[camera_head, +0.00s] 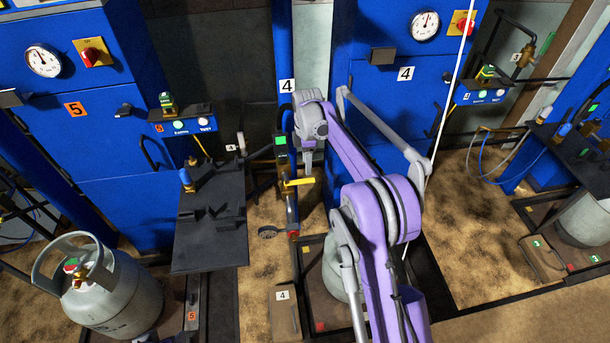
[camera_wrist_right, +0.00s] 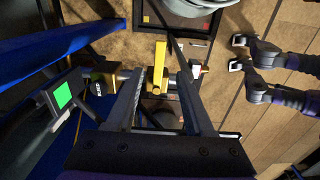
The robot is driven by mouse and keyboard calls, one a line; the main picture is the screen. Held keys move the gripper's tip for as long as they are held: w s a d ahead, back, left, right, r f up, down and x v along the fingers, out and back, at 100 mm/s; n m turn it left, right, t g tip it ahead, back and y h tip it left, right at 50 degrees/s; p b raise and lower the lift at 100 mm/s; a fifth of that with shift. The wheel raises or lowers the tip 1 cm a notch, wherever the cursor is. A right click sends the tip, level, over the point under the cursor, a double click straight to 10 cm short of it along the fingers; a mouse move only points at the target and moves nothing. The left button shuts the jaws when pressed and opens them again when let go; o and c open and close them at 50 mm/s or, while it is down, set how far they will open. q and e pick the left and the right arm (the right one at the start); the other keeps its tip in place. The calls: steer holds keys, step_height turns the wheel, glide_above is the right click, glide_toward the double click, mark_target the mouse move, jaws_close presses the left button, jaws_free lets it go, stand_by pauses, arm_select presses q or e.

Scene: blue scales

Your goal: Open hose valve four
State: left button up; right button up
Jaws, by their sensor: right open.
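The hose valve by the number 4 column has a yellow lever (camera_head: 298,182) on a short vertical pipe with brass-coloured fittings. In the right wrist view the yellow lever (camera_wrist_right: 159,66) appears between the two finger ends of my right gripper (camera_wrist_right: 160,75). The fingers are apart, one on each side of it, and I see no contact. In the head view my right gripper (camera_head: 308,168) points down just above the lever, partly hidden by its own wrist. My left gripper does not show.
A blue column with a number 4 label (camera_head: 287,86) stands behind the valve. A green-lit display (camera_head: 281,141) sits close to the gripper. A black shelf (camera_head: 210,235) is at left, a grey gas cylinder (camera_head: 125,295) further left. Station 4's cylinder is partly hidden by my arm.

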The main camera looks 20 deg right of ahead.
mark_target(306, 180)
step_height(306, 180, down, 7)
stand_by(0.3)
jaws_close()
stand_by(1.4)
